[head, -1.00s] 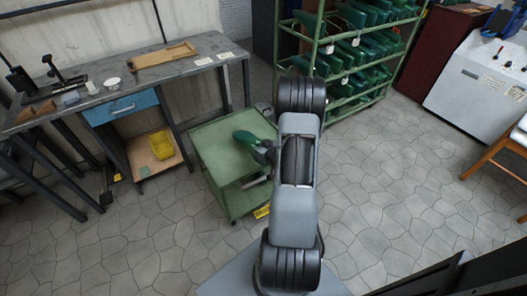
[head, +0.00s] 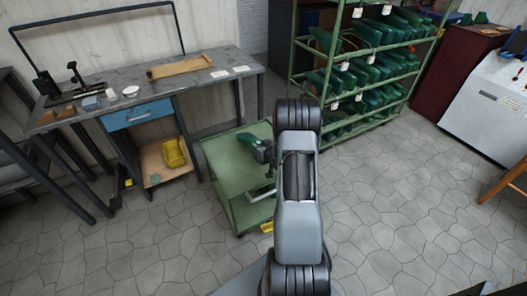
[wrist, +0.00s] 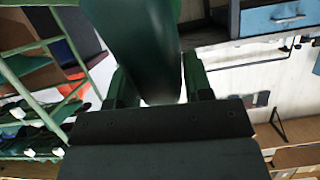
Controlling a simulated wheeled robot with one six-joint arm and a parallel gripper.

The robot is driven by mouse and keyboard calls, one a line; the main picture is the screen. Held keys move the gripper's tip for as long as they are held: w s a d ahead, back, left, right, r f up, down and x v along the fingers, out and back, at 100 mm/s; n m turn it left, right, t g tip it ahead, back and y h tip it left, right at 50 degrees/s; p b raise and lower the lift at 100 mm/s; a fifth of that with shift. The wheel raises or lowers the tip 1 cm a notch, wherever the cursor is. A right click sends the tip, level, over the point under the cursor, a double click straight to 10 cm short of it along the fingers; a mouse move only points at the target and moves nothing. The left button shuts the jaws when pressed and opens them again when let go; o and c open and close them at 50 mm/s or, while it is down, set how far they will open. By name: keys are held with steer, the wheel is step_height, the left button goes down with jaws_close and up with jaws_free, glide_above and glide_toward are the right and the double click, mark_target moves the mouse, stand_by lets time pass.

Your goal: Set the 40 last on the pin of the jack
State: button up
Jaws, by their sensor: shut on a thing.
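My gripper (head: 268,152) is shut on a dark green last (head: 244,141), held in front of the green trolley in the head view. In the wrist view, the last (wrist: 142,45) stands between the two fingers of my gripper (wrist: 160,86), and its far end is cut off by the frame's edge. The size mark on the last cannot be read. Black upright fixtures stand on the left end of the grey workbench (head: 215,88); a short dark post (head: 76,73) there looks like the jack, its pin too small to make out. The held last is apart from it.
The green trolley (head: 225,178) stands below my gripper, right of the bench. A green rack (head: 316,75) holds many green lasts. Grey floor is open at right.

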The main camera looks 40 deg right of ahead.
steer(key=shift+w+d, duration=0.1)
steer(key=shift+w, duration=0.75)
steer(key=shift+s+f+b, duration=0.1)
steer(key=shift+f+b, duration=1.45)
steer(key=shift+f, duration=0.05)
steer(key=shift+f, duration=0.1)
steer(key=o, duration=0.9)
steer(key=shift+o, duration=0.4)
steer(key=shift+s+f, duration=0.1)
steer(key=shift+f, duration=0.05)
steer(key=p+v, duration=0.2)
steer(key=v, duration=1.1)
steer(key=shift+s+r, duration=0.3)
